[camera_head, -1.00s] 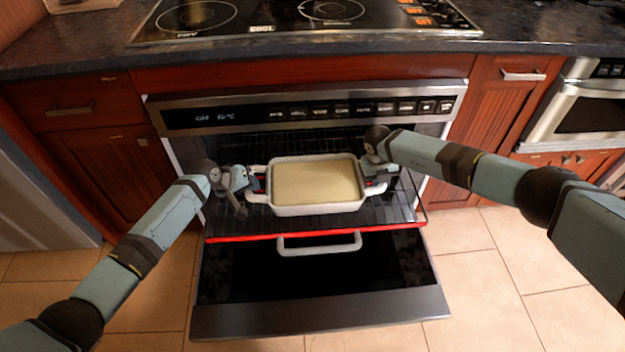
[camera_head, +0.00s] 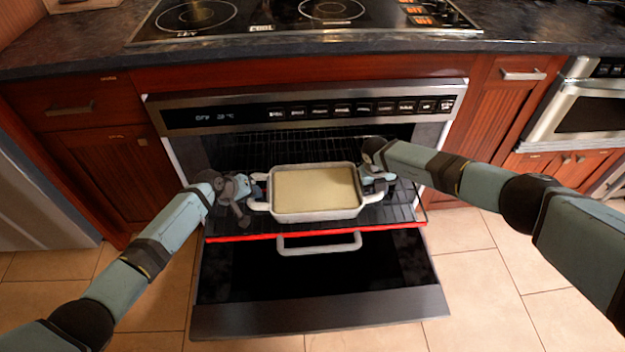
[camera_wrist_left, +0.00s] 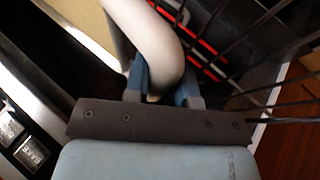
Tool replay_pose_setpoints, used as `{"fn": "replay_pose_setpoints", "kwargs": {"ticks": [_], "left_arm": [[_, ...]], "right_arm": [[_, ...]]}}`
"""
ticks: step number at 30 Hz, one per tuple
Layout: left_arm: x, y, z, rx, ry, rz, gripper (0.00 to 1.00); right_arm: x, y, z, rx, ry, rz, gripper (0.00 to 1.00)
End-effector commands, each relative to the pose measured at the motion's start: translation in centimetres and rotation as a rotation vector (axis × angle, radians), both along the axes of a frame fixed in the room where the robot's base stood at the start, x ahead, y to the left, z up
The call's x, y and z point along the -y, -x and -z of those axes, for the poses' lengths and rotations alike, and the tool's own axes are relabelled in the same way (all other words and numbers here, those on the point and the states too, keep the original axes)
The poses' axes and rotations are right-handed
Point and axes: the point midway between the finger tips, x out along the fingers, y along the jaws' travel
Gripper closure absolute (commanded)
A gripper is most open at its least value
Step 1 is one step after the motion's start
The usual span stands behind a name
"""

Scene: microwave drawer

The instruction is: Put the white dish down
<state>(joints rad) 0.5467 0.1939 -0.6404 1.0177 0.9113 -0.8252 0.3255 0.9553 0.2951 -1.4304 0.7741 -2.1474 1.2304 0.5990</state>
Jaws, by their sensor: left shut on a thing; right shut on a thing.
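The white dish (camera_head: 314,212) is rectangular with a handle at each end and a flat pale-yellow filling. In the head view it is level at the oven rack (camera_head: 384,215); I cannot tell whether it touches the rack. My left gripper (camera_head: 253,194) is shut on the dish's left handle. In the left wrist view the white handle (camera_wrist_left: 150,35) passes between the blue fingers of this gripper (camera_wrist_left: 163,88). My right gripper (camera_head: 378,182) is at the right handle, shut on the dish; its fingers are partly hidden.
The oven door (camera_head: 320,312) is folded down in front, with its handle (camera_head: 320,244) below the dish. The rack's red front edge (camera_head: 240,238) is just in front of the dish. The dark cooktop (camera_head: 300,15) and counter lie above the oven control panel.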

Motion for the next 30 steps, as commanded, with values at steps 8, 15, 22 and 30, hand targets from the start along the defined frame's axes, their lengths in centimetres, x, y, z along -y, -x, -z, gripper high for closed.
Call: {"fn": "replay_pose_setpoints", "kwargs": {"ticks": [8, 15, 22, 30], "left_arm": [[0.0, 0.0, 0.3, 0.000, -0.001, 0.000, 0.50], [0.0, 0.0, 0.3, 0.000, 0.000, 0.000, 0.50], [-0.2, 0.1, -0.1, 0.001, 0.001, 0.000, 0.50], [-2.6, 1.9, -3.5, 0.003, -0.001, 0.000, 0.50]], "right_arm": [[0.1, 0.0, 0.3, 0.000, 0.000, 0.000, 0.51], [0.0, 0.0, 0.3, 0.000, 0.000, 0.000, 0.51], [0.0, 0.0, 0.3, 0.000, 0.000, 0.000, 0.51], [0.0, 0.0, 0.3, 0.000, 0.000, 0.000, 0.51]]}}
